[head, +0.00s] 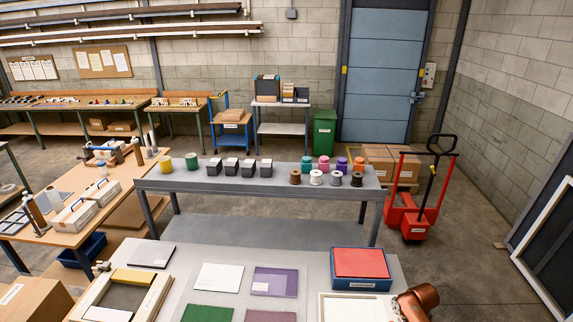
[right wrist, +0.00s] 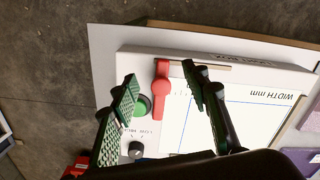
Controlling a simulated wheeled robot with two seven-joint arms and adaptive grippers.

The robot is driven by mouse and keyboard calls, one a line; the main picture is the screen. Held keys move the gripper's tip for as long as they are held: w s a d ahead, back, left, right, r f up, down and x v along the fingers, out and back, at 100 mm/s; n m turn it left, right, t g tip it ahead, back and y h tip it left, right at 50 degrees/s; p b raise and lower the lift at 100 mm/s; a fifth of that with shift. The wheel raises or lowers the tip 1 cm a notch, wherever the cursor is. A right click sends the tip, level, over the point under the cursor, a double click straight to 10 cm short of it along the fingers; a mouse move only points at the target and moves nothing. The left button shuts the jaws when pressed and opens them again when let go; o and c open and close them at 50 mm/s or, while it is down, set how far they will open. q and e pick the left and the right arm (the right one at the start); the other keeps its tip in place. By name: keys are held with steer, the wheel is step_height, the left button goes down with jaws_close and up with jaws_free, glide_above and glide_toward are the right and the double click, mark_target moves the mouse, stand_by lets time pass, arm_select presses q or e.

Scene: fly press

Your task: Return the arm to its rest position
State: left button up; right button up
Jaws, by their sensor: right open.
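My right gripper (right wrist: 160,78) shows in the right wrist view, its two green-padded fingers spread apart with nothing held between them. Beyond the fingers is a white machine panel (right wrist: 140,62) with a red lever (right wrist: 161,90), a green button (right wrist: 143,106) partly behind the left finger, and a black knob (right wrist: 136,149). The red lever appears between the fingers in the picture; I cannot tell how far below them it is. In the head view a copper-coloured part of my right arm (head: 418,302) is at the bottom right, beside a white panel (head: 345,307). My left gripper is out of view.
The near grey table (head: 235,255) holds a red-topped blue box (head: 361,270), flat sheets and a wooden frame (head: 125,297). A grey bench (head: 210,182) behind carries spools and dark blocks. A red pallet truck (head: 412,215) stands at right on open floor.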

steer(key=s+a+f+t, duration=0.1)
steer(key=s+a+f, duration=0.2)
steer(key=s+a, duration=0.3)
steer(key=s+a+f, duration=0.3)
steer(key=s+a, duration=0.1)
steer(key=s, duration=0.4)
steer(key=s+r+m+t, duration=0.1)
steer(key=s+r, duration=0.3)
steer(key=s, duration=0.4)
steer(key=s+r+m+t, duration=0.15)
steer(key=s+r, duration=0.25)
steer(key=s, duration=0.5)
step_height(320, 180, down, 40)
steer(key=s+a+g+b, duration=0.1)
steer(key=s+b, duration=0.1)
steer(key=b, duration=0.8)
arm_select(q)
step_height(320, 180, down, 18)
steer(key=s+b, duration=0.2)
steer(key=b, duration=0.5)
steer(key=shift+b, duration=0.4)
arm_select(e)
steer(key=s+f+g, duration=0.1)
steer(key=s+f, duration=0.8)
steer(key=f, duration=0.3)
steer(key=s+f+n, duration=0.1)
steer(key=s+f, duration=0.9)
steer(key=f, duration=0.2)
steer(key=shift+f+g, duration=0.25)
steer(key=shift+g, duration=0.1)
